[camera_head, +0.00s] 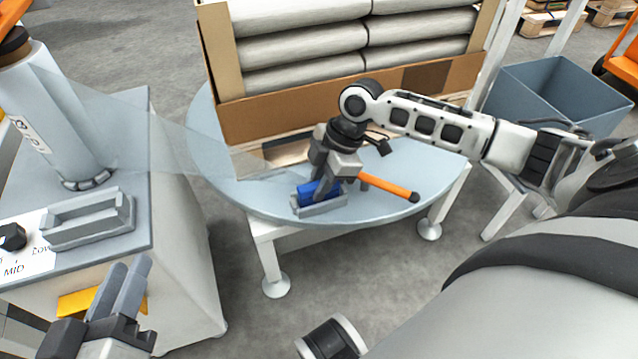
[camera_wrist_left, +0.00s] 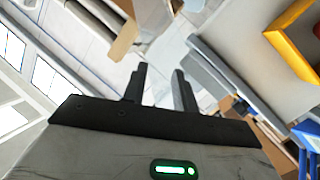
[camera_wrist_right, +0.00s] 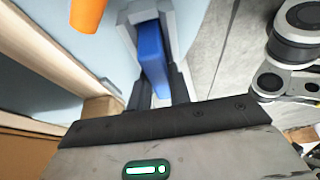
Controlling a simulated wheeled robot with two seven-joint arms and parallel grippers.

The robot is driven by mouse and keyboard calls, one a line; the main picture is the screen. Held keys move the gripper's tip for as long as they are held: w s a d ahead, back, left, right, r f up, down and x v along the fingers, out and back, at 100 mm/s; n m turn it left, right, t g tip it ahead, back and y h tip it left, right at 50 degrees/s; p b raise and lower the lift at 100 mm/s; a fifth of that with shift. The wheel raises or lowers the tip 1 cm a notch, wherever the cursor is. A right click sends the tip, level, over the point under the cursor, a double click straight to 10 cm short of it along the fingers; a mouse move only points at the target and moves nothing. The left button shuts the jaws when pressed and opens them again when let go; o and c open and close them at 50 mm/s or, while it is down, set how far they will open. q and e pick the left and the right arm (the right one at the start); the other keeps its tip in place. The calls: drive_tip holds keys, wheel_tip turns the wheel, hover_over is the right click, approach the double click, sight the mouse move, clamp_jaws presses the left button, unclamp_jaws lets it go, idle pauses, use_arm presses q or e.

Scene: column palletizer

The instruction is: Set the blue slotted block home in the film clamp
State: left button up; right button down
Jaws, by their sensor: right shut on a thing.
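The blue slotted block (camera_head: 308,192) is at the front edge of the round table, within or just over the grey film clamp (camera_head: 320,209). My right gripper (camera_head: 326,188) reaches down from above and is shut on the block. In the right wrist view the block (camera_wrist_right: 152,58) lies between the fingers, with grey clamp walls (camera_wrist_right: 170,30) beside it. The block's underside is hidden, so I cannot tell how deep it sits. My left gripper (camera_head: 124,281) is open and empty, in front of the grey cabinet; its parted fingers show in the left wrist view (camera_wrist_left: 159,82).
An orange-handled tool (camera_head: 390,187) lies right of the clamp on the round table (camera_head: 425,185). A pallet of white sacks (camera_head: 300,50) in cardboard stands behind. Translucent film (camera_head: 180,145) runs from the column at left. A cabinet (camera_head: 175,230) with a grey slotted fixture (camera_head: 88,222) stands left.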

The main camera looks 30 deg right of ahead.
drive_tip(key=c, duration=1.3)
unclamp_jaws()
drive_tip(key=shift+f, duration=0.1)
drive_tip(key=shift+r, duration=0.4)
drive_tip(key=p+v, duration=0.1)
drive_tip(key=v, duration=0.2)
drive_tip(key=shift+p, duration=0.35)
use_arm(q)
drive_tip(key=y+p, duration=0.1)
drive_tip(key=a+f+m+g+p, duration=0.1)
drive_tip(key=shift+s+a+f+m+y+p, duration=0.2)
drive_tip(key=shift+f+m+y+p, duration=0.1)
drive_tip(key=shift+y+p, duration=0.1)
use_arm(e)
drive_tip(key=v, duration=0.8)
drive_tip(key=shift+d+r, duration=0.2)
drive_tip(key=shift+d, duration=0.05)
drive_tip(key=shift+s, duration=0.1)
